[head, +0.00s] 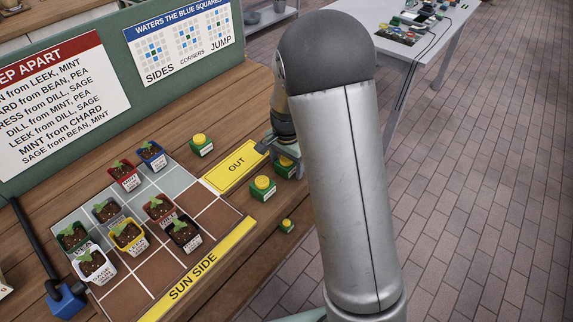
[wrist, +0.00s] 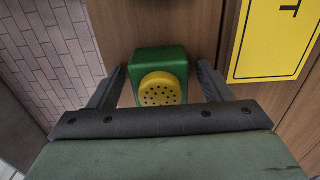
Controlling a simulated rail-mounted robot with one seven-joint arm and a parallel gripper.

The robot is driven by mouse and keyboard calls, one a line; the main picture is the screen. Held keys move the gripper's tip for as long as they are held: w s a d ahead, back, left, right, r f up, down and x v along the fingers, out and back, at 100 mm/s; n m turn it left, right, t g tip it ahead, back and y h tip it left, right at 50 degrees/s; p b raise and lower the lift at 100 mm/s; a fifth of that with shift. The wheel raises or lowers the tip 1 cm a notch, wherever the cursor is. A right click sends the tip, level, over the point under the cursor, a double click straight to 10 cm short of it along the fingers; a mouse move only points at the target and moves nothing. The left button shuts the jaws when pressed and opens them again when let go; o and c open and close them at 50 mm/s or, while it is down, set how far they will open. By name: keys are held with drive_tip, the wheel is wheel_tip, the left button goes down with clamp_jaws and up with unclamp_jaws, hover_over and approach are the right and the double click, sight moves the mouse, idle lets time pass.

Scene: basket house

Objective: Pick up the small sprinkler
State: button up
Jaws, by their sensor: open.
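Several sprinklers, green blocks with yellow round tops, stand on the wooden table. In the head view the smallest (head: 286,226) is near the front edge; larger ones are beside the OUT card (head: 262,188) and behind it (head: 201,145). Another sprinkler (head: 287,166) is under my gripper (head: 281,157) and partly hidden by it. My gripper points down and is open. In the wrist view, a green sprinkler with a perforated yellow top (wrist: 160,90) lies between the fingers of my gripper (wrist: 160,68), with gaps on both sides. Its true size is hard to judge.
The yellow OUT card (head: 236,166) lies left of my gripper. A tiled grid (head: 128,299) with several potted seedlings is further left, edged by the SUN SIDE strip (head: 196,271). A green board (head: 118,45) stands behind. A blue-footed lamp-like stand (head: 65,301) is front left.

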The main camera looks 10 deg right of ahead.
drive_tip(key=c, duration=1.1)
drive_tip(key=shift+c, duration=0.2)
drive_tip(key=shift+r, duration=0.2)
